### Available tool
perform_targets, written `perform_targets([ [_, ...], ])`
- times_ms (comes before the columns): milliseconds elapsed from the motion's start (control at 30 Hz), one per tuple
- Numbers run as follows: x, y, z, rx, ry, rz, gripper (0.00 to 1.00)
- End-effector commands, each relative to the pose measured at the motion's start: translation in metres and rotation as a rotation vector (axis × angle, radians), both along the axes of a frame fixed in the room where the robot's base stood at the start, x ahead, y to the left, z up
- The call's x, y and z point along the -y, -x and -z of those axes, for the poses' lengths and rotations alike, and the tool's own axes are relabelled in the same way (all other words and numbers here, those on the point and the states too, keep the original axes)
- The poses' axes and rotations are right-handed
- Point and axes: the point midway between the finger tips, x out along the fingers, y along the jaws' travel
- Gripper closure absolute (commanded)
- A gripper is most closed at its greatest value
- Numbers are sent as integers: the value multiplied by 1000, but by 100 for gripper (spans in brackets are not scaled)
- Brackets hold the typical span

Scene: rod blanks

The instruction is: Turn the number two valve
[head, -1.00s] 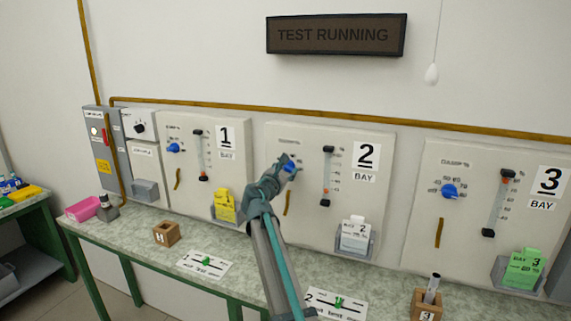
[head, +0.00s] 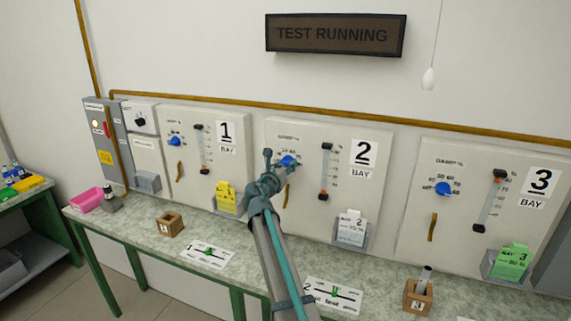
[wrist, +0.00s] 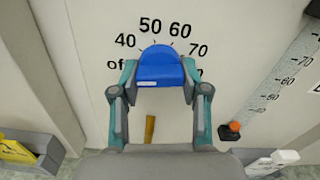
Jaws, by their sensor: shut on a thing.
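The blue valve knob of bay 2 (head: 288,160) sits on the panel marked 2 (head: 330,215), above a short brown strip. In the wrist view the blue knob (wrist: 160,65) lies between the two fingers, under a dial with marks from "of" through 40, 50, 60 and 70. My gripper (head: 279,160) is at this knob, and in the wrist view my gripper (wrist: 159,72) is shut on its sides. The fingers hide the lower dial marks. I cannot tell exactly which mark the knob points to.
A slider gauge (head: 326,172) stands right of the knob, with a card holder (head: 350,232) below it. Bays 1 (head: 176,141) and 3 (head: 443,188) have similar blue knobs. The bench (head: 240,256) carries wooden blocks and label cards. A "TEST RUNNING" sign (head: 336,35) hangs above.

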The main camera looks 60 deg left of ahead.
Motion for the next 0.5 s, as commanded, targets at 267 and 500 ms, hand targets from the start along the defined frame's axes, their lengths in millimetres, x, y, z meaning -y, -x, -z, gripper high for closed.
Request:
perform_targets([
  [267, 1, 0, 1, 4, 6, 1, 90],
  [500, 1, 0, 1, 4, 4, 1, 33],
])
